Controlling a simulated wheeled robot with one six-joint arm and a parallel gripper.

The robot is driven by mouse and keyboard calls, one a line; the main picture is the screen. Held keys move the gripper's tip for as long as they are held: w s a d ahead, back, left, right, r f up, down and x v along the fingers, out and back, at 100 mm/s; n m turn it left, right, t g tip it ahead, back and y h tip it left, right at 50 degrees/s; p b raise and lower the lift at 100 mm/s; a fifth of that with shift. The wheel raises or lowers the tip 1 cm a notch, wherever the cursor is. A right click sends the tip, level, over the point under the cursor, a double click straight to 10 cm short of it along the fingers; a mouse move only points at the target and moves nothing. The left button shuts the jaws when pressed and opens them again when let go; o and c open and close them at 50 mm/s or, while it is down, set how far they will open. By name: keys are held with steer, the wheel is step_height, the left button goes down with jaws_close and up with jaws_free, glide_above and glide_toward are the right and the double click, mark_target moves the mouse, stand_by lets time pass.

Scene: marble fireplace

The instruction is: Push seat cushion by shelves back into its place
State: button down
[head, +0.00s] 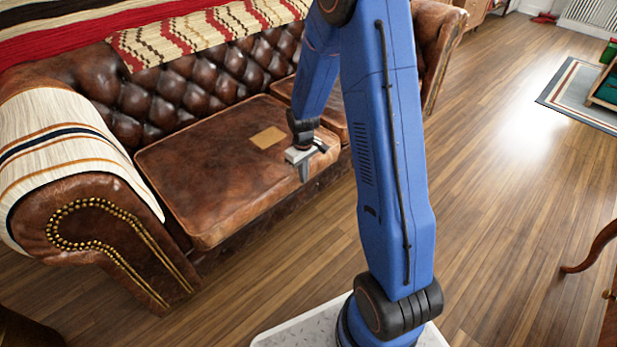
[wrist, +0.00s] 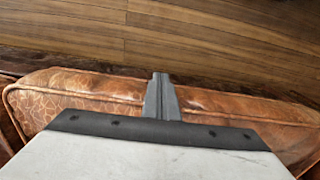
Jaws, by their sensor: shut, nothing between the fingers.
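A brown leather seat cushion (head: 215,165) lies on the near, left part of the tufted sofa (head: 170,95). It sits out at the front, with a dark gap beside the left armrest, and a small tan patch lies on its top. A second seat cushion (head: 285,90) is partly hidden behind my arm. My gripper (head: 304,172) is shut and empty, pointing down at the right front part of the near cushion. In the wrist view its fingers (wrist: 161,95) overlap the cushion (wrist: 85,85), near its piped edge. I cannot tell whether they touch it.
The left armrest (head: 95,220) is studded and draped with a striped cloth (head: 60,140). The wooden floor (head: 480,170) in front of the sofa is clear. A rug (head: 575,92) with a small wooden unit (head: 606,92) is at the far right. A curved furniture leg (head: 590,255) is at the right.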

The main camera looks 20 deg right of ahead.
mark_target(293, 170)
steer(key=shift+w+a, duration=0.15)
steer(key=shift+w, duration=0.3)
steer(key=shift+w+a, duration=0.3)
steer(key=shift+w, duration=0.55)
steer(key=shift+w+a, duration=0.3)
steer(key=shift+w, duration=0.5)
steer(key=shift+w+a, duration=0.3)
steer(key=shift+w, duration=0.55)
steer(key=shift+s, duration=0.1)
